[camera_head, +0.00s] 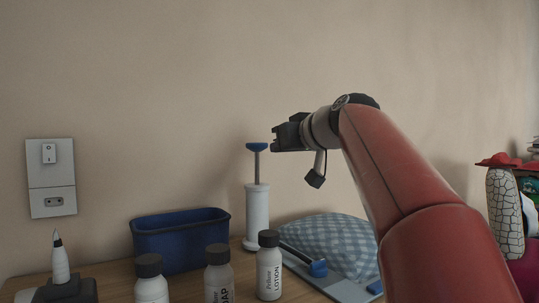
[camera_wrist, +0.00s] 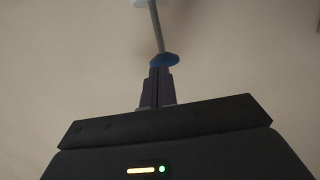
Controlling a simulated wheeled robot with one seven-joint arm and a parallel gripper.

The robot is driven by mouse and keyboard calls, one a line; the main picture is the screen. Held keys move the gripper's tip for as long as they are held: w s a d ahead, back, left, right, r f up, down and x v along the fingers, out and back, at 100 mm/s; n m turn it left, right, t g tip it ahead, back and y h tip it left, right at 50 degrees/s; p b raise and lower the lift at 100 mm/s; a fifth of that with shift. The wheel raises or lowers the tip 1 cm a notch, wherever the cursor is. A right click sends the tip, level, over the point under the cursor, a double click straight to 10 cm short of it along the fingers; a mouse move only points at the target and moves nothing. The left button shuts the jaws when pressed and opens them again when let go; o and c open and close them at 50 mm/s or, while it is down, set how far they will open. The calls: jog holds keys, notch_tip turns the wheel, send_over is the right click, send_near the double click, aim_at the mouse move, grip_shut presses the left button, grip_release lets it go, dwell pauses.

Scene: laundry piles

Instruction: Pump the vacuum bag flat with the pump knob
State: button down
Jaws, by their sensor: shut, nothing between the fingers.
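The pump stands upright on the table against the wall, with a white cylinder (camera_head: 256,212), a grey rod drawn up out of it and a blue knob (camera_head: 257,147) on top. The vacuum bag (camera_head: 335,240) is puffed up, holding blue checked cloth, right of the pump and partly behind my arm. My gripper (camera_head: 274,139) is shut and empty, just right of the knob at about its height. In the wrist view the blue knob (camera_wrist: 164,60) is just beyond my shut fingertips (camera_wrist: 160,71); I cannot tell whether they touch.
A dark blue bin (camera_head: 180,240) stands left of the pump. Several white bottles with dark caps, one marked lotion (camera_head: 269,272), line the front. A pale board (camera_head: 345,290) with blue clips lies by the bag. A wall switch (camera_head: 50,178) is at left. Air above the bin is clear.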

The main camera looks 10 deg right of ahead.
jog(key=shift+v, duration=1.4)
notch_tip(320, 180, up, 8)
jog(key=a+p, duration=0.1)
jog(key=p, duration=0.5)
jog(key=p, duration=0.2)
send_over(257, 148)
jog(key=shift+w+d+f, duration=0.1)
jog(key=shift+d+f, duration=0.05)
jog(key=shift+f, duration=0.4)
jog(key=shift+d+f, duration=0.15)
jog(key=shift+f, duration=0.45)
jog(key=shift+f+b, duration=0.9)
jog(key=shift+f, duration=1.15)
